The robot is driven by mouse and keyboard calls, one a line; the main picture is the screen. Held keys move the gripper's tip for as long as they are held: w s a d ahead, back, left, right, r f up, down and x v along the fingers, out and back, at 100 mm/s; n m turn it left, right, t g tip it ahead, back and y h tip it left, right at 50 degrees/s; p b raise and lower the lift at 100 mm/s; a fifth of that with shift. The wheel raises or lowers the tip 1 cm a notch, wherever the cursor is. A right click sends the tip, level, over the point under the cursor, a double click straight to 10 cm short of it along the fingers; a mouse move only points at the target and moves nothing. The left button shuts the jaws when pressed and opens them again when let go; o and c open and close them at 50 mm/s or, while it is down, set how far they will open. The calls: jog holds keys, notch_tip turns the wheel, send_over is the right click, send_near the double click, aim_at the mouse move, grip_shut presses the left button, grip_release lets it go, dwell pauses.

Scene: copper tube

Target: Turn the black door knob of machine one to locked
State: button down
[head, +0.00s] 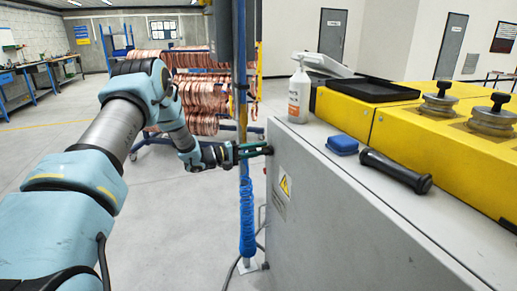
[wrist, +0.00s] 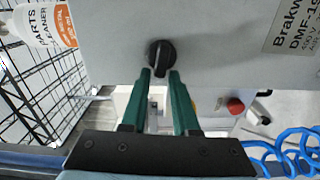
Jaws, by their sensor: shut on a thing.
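The black door knob (wrist: 161,52) is a small round knob with a raised grip bar on the grey cabinet face of machine one (wrist: 215,50). Its bar looks roughly upright in the wrist view. My gripper (wrist: 160,73) has two green fingers, one on each side of the bar's lower end, and is shut on the knob. In the head view my gripper (head: 264,150) reaches past a blue post to the upper far end of the grey cabinet (head: 345,215). There the knob is mostly hidden by the fingers.
A blue post (head: 242,100) with a coiled blue hose (head: 247,215) stands close to my gripper. A red button (wrist: 235,105) is on the cabinet. Open floor lies left.

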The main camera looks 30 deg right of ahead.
jog(key=shift+s+d+f+n+g, duration=0.2)
jog(key=shift+s+f+n+g, duration=0.1)
jog(key=shift+s+n+g, duration=0.15)
dwell(0.4)
jog(key=c, duration=0.8)
grip_release()
jog(key=shift+c, duration=0.2)
jog(key=shift+r+t, duration=0.1)
jog(key=shift+t, duration=0.15)
jog(key=shift+w+a+r, duration=0.1)
jog(key=shift+w+a, duration=0.05)
jog(key=w+a+b, duration=0.1)
jog(key=a+b, duration=0.2)
jog(key=a, duration=0.7)
jog(key=shift+w+a, duration=0.15)
jog(key=shift+a, duration=0.2)
jog(key=shift+o, duration=0.3)
